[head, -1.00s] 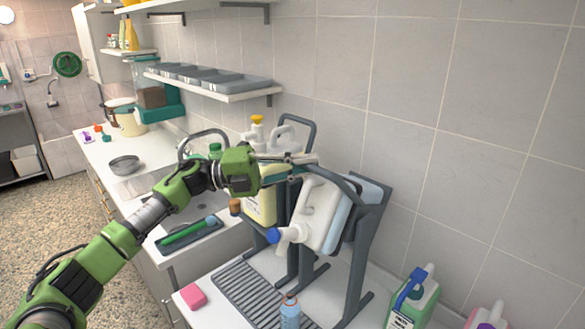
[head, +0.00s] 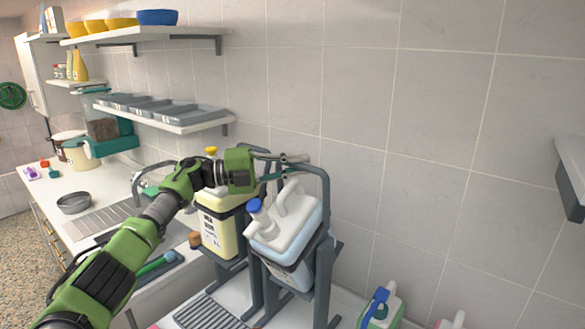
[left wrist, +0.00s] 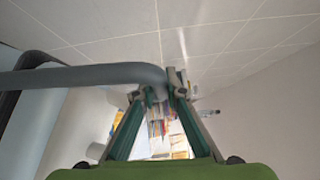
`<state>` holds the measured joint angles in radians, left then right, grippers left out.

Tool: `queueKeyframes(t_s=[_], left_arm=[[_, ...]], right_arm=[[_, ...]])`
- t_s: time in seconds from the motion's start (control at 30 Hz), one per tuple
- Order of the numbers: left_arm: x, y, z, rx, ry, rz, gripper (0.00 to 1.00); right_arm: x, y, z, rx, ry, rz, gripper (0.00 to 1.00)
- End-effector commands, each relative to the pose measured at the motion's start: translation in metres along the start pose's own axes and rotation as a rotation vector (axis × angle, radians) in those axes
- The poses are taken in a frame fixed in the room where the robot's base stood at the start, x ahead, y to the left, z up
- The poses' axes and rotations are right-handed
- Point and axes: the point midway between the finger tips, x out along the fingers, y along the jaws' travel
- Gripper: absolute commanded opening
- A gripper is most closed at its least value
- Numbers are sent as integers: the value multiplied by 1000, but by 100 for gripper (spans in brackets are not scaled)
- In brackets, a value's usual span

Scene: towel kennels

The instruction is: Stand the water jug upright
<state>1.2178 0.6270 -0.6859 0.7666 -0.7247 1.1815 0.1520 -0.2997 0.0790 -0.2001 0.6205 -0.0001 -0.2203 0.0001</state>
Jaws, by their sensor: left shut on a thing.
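The water jug (head: 291,232) is a white and pale blue container with a blue cap, seated in a dark grey tilting stand (head: 323,285). It leans toward the left, with its cap at the upper left. My left gripper (head: 290,166) is above the jug, shut on the stand's grey bar (head: 325,180). In the left wrist view the bar (left wrist: 95,76) runs in from the left to the fingertips (left wrist: 160,90). My right gripper is in neither view.
A yellow jug (head: 218,232) with a yellow cap stands in a similar stand to the left. A green bottle (head: 382,312) with a blue top is at the lower right. A shelf with grey trays (head: 165,108) hangs on the wall behind.

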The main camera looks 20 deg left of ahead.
Motion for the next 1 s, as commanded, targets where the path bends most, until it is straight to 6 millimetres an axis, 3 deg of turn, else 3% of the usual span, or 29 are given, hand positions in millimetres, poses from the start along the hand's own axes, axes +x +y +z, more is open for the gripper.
queueKeyframes(t_s=[0.57, 0.6, 1.0], left_arm=[[3, 0, 4, 2, -1, -2, 0], [3, 0, 4, 2, -1, -2, 19], [3, 0, 3, 1, 1, -1, 19]], right_arm=[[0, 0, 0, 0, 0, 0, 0], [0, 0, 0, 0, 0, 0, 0], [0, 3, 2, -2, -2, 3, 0]])
